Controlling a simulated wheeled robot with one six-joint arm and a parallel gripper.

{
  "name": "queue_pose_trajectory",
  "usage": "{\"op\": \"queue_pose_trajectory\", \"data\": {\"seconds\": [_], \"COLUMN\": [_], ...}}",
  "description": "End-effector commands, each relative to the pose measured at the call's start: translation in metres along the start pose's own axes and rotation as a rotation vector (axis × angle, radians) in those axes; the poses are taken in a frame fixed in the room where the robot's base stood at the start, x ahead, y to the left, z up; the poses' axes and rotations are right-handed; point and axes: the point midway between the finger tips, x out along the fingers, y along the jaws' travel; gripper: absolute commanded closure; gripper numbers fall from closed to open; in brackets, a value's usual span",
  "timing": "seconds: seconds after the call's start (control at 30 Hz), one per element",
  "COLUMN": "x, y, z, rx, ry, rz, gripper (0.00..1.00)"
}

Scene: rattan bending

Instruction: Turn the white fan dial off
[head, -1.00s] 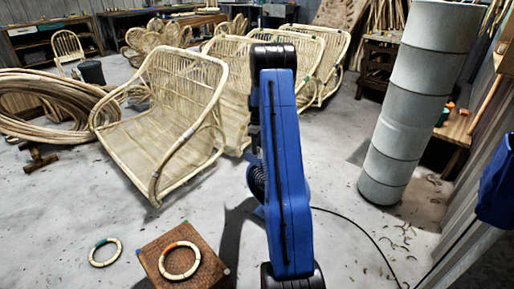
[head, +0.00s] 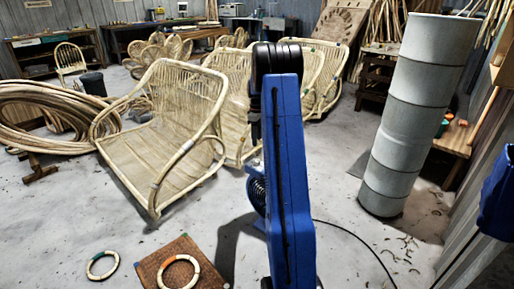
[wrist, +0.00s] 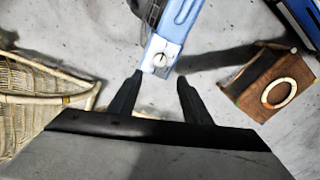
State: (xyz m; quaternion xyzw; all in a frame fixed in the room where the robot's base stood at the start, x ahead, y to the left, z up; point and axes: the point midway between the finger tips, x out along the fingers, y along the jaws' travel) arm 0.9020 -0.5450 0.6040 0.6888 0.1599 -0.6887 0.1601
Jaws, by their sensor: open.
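The white round fan dial (wrist: 160,59) shows in the wrist view, on the pale end of a blue fan base (wrist: 182,18). Its pointer is too small to read. My gripper (wrist: 160,77) is open, its two dark fingers on either side of the dial's place in the picture, with nothing between them. I cannot tell how far the tips are above the dial. In the head view only part of the fan (head: 257,192) shows, its dark grille at the left edge of my blue arm.
Rattan chairs (head: 155,160) stand behind. A tall grey cylinder (head: 395,135) stands right. A black cable (head: 365,245) crosses the floor.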

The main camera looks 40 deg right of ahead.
Motion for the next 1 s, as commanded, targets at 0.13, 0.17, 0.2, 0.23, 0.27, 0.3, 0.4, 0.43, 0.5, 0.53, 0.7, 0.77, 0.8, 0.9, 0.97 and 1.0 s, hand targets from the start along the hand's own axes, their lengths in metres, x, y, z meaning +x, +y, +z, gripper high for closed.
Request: {"op": "queue_pose_trajectory", "data": {"seconds": [0.13, 0.17, 0.2, 0.23, 0.27, 0.3, 0.4, 0.43, 0.5, 0.53, 0.7, 0.77, 0.8, 0.9, 0.97, 1.0], "x": [-0.024, -0.027, -0.031, -0.034, -0.036, -0.038, -0.042, -0.042, -0.042, -0.042, -0.042, -0.042, -0.042, -0.042, -0.042, -0.043], "y": [0.000, 0.001, 0.000, 0.000, 0.000, 0.000, 0.000, 0.000, 0.000, 0.000, 0.000, 0.000, 0.000, 0.000, 0.000, -0.001], "z": [0.000, 0.000, 0.000, 0.000, 0.000, 0.000, 0.000, 0.000, 0.000, 0.000, 0.000, 0.000, 0.000, 0.000, 0.000, -0.001], "rx": [0.000, 0.000, 0.000, 0.000, 0.000, 0.000, 0.000, 0.000, 0.000, 0.000, 0.000, 0.000, 0.000, 0.000, 0.000, 0.000], "ry": [0.001, 0.001, 0.001, 0.001, 0.000, 0.000, 0.000, 0.000, 0.000, 0.000, 0.000, 0.000, 0.000, 0.000, 0.000, 0.001], "rz": [0.002, 0.002, 0.002, 0.001, 0.001, 0.001, 0.001, 0.001, 0.000, 0.000, 0.000, 0.000, 0.000, 0.000, 0.000, 0.001], "gripper": [0.56, 0.56, 0.56, 0.56, 0.56, 0.56, 0.56, 0.56, 0.56, 0.56, 0.56, 0.56, 0.56, 0.56, 0.56, 0.56]}}
